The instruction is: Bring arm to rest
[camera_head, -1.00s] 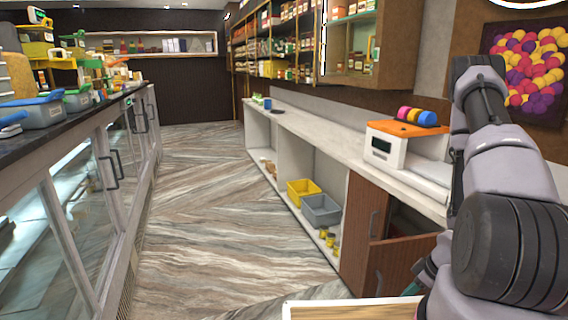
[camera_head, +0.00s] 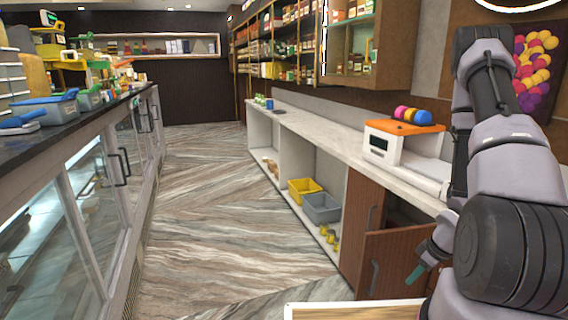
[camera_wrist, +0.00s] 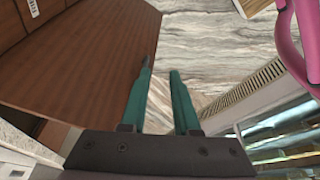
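My arm fills the right side of the head view, folded beside the right counter. My gripper (camera_wrist: 160,80) shows in the wrist view with two teal fingers apart and nothing between them. Striped floor shows between and beyond the fingertips. A small part of my gripper (camera_head: 417,273) also shows in the head view beside the open brown cabinet door (camera_head: 395,266). In the wrist view, the brown door panel (camera_wrist: 85,60) lies just left of the fingers. I cannot tell whether the left finger touches it.
The right counter (camera_head: 340,135) carries a white and orange machine (camera_head: 400,140). Yellow (camera_head: 303,190) and grey (camera_head: 320,208) bins sit on the shelf below. The glass display counter (camera_head: 100,175) runs along the left, with blue-lidded tubs on top. The striped floor (camera_head: 220,210) between is clear.

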